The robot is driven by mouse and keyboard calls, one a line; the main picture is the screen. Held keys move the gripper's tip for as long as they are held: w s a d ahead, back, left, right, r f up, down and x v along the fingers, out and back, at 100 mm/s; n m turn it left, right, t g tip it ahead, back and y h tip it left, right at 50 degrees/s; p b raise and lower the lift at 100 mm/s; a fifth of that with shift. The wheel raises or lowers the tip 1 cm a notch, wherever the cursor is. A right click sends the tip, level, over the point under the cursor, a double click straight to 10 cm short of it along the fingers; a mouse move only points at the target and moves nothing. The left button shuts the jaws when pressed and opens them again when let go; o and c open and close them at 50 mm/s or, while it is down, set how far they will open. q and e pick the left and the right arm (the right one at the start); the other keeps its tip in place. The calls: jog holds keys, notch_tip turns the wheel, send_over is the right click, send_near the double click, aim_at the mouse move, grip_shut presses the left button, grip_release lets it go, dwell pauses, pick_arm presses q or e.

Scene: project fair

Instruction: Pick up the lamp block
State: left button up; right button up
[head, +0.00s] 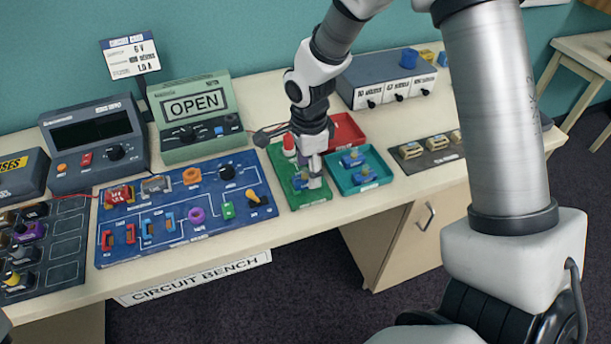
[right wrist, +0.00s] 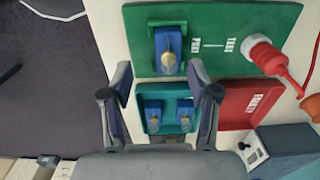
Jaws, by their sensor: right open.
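Blue lamp-like blocks show in two places. One blue block with a pale yellowish bulb (right wrist: 167,50) sits on the green test board (right wrist: 215,67); it is partly hidden behind my right gripper in the head view (head: 299,183). Two similar blocks, one (head: 352,159) and another (head: 366,173), sit in the teal tray (head: 379,160). In the right wrist view this pair lies between my fingers in the picture. My right gripper (head: 312,184) points down over the green board's right part, near the teal tray. Its fingers (right wrist: 163,92) are apart with nothing held.
A red tray marked FAULTY (right wrist: 237,102) adjoins the teal tray. A red plunger-like part (right wrist: 268,57) stands on the green board. The blue circuit panel (head: 180,234) lies left, a dark parts tray (head: 434,160) right. Instruments, including an OPEN display (head: 196,104), stand behind.

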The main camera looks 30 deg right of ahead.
aim_at(306, 168)
jog(key=f, duration=0.1)
jog(key=w+f, duration=0.1)
jog(key=f, duration=0.1)
jog(key=shift+w+f, duration=0.25)
jog(key=shift+f, duration=0.05)
jog(key=shift+s+r, duration=0.2)
jog(key=shift+s, duration=0.15)
jog(key=shift+c, duration=1.4)
jog(key=c, duration=0.6)
grip_shut()
pick_arm(q)
jog(key=shift+w+r, duration=0.1)
jog(key=shift+w, duration=0.3)
